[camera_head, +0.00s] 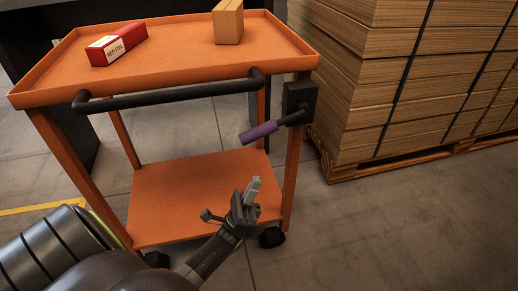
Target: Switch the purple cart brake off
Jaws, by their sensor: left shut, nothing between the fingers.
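An orange cart (180,65) stands on the left with a black push bar on its near side. Its brake lever with a purple grip (259,132) sticks out to the left and slightly down from a black box (299,100) on the right front post. My left gripper (252,187) is shut and empty. It shows in front of the lower shelf (165,195), below the purple grip in the picture, apart from it. My right gripper is not in view.
A red box labelled RED FOIL (117,43) and a brown carton (228,22) sit on the cart's top tray. Stacked cardboard on a wooden pallet (400,165) stands to the right. The floor at the lower right (410,235) is clear.

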